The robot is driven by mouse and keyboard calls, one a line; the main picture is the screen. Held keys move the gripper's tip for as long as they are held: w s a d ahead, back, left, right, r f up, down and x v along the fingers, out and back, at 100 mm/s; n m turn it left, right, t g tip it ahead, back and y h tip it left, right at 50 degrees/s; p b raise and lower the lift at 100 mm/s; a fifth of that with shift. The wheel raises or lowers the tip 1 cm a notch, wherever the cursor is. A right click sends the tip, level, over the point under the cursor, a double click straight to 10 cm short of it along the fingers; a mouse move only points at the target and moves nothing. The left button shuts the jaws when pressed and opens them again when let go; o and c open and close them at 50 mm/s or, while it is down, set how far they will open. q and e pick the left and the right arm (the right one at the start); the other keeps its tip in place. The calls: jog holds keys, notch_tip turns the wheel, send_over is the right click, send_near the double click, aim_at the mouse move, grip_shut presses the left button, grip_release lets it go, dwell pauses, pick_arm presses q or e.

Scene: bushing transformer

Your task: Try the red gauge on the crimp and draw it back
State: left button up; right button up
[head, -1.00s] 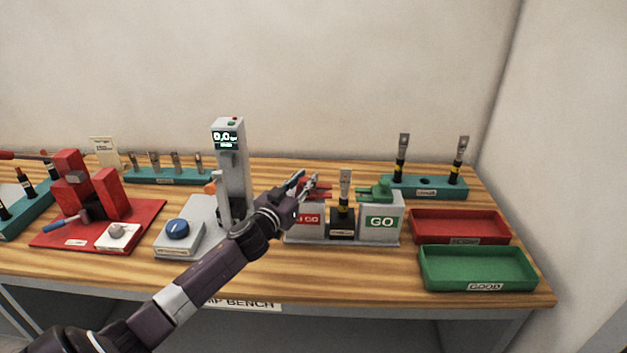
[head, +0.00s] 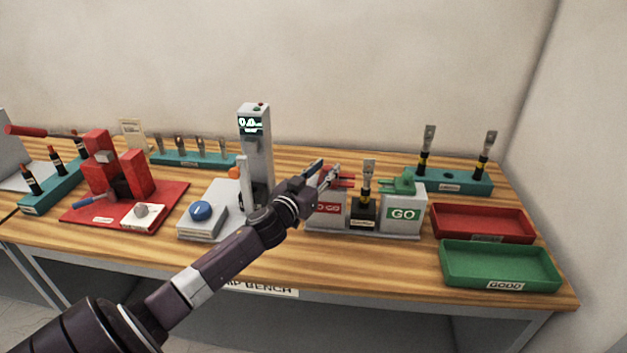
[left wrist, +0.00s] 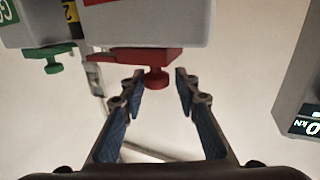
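The red gauge (left wrist: 155,75) lies on top of the NO GO block (head: 327,208). In the left wrist view its round knob stands between the fingertips, with gaps on both sides. My left gripper (left wrist: 158,82) is open at it; in the head view the gripper (head: 325,172) partly covers the gauge. The crimp (head: 368,180) is a grey metal lug with a black and yellow band, upright in a black holder (head: 364,212) between the two blocks. The gauge and the crimp are apart. My right gripper is not in view.
The green gauge (head: 398,184) sits on the GO block (head: 403,213). A red tray (head: 484,207) and a green GOOD tray (head: 500,284) lie at right. A grey tester (head: 255,165) stands left of the blocks. A teal rack (head: 450,187) with two lugs is behind.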

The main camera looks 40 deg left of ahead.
pick_arm(q)
jog(key=s+d, duration=0.1)
jog(key=s, duration=1)
jog(key=shift+d, duration=0.35)
jog(key=shift+s, duration=0.1)
